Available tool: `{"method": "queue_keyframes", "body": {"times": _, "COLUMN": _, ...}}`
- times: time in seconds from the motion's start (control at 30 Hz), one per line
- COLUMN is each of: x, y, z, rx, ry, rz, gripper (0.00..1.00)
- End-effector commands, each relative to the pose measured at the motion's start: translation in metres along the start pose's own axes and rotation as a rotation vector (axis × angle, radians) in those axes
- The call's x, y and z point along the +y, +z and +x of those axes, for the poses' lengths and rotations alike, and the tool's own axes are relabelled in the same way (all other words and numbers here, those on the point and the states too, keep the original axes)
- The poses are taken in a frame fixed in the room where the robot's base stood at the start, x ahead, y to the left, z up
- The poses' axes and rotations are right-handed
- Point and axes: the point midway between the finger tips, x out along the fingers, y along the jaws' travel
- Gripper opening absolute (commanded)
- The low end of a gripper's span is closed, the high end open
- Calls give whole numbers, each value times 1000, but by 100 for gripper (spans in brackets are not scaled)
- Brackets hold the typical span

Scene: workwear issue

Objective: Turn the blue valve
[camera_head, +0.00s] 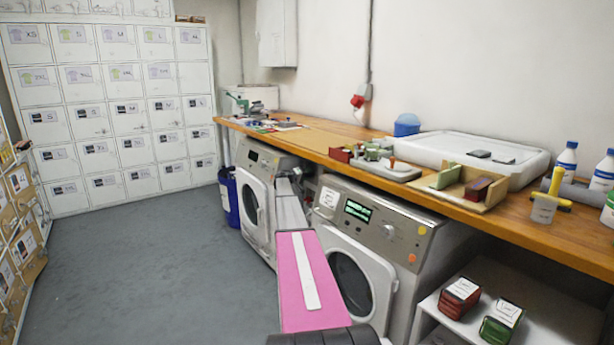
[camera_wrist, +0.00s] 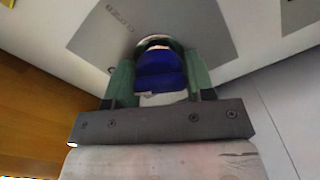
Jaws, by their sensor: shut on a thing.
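The blue valve (camera_wrist: 160,68) shows in the wrist view as a rounded deep-blue knob. My gripper (camera_wrist: 159,80) has its green fingers on both sides of it, shut on it. Behind the valve is a pale panel with a dark grey patch (camera_wrist: 205,35). The far side of the valve is hidden. In the head view my pink and grey arm reaches towards the gap between the two washing machines; the valve cannot be made out there.
A left washer (camera_head: 262,195) and a right washer (camera_head: 365,240) flank my arm closely. The wooden worktop (camera_head: 310,140) runs above them. A shelf with red (camera_head: 459,297) and green (camera_head: 501,322) bundles stands lower right. The grey floor (camera_head: 140,265) at left is clear.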

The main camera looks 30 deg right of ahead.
Motion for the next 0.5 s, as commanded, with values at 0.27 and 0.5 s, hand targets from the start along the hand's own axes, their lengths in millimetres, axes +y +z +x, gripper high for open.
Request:
{"method": "queue_keyframes", "body": {"times": 0.27, "x": -1, "y": 0, "z": -1, "rx": -1, "ry": -1, "rz": -240, "gripper": 25}}
{"method": "queue_keyframes", "body": {"times": 0.5, "x": -2, "y": 0, "z": -2, "rx": -1, "ry": -1, "rz": -394, "gripper": 25}}
